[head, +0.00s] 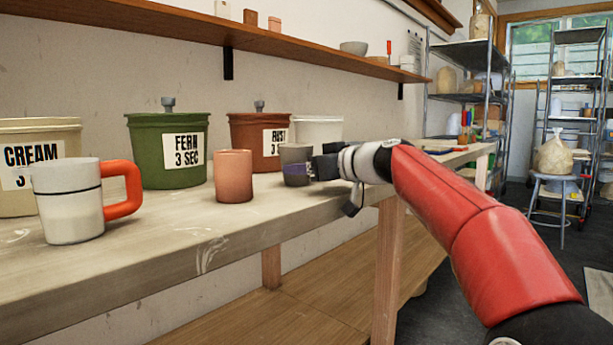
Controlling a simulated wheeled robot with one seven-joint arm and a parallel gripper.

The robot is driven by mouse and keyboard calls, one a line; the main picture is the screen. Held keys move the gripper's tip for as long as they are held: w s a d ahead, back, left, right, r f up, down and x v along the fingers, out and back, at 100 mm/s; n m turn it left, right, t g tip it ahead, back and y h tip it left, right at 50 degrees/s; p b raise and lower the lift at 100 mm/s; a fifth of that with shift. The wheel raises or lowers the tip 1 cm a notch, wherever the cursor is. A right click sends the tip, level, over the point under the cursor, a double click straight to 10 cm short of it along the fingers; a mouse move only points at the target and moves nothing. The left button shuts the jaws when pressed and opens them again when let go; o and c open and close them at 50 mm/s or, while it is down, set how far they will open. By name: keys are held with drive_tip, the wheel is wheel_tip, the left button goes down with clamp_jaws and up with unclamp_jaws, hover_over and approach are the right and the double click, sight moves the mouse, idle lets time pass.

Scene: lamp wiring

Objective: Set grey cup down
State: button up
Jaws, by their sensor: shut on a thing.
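The grey cup (294,154) is upright at the right part of the worktable (235,231), just right of a pinkish terracotta cup (233,177). Its lower part has a purple-blue band. My gripper (318,168) reaches in from the right and is shut on the grey cup at its right side. The fingers hide part of that side. I cannot tell whether the cup's base touches the tabletop.
A white mug with an orange handle (69,203) stands at the front left. Behind stand a cream bucket (42,137), a green bucket (152,145), a rust bucket (248,131) and a white container (318,129). A wooden wall shelf (190,27) runs above.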

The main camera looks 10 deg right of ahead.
drive_tip(key=o, duration=1.3)
drive_tip(key=shift+p, duration=0.3)
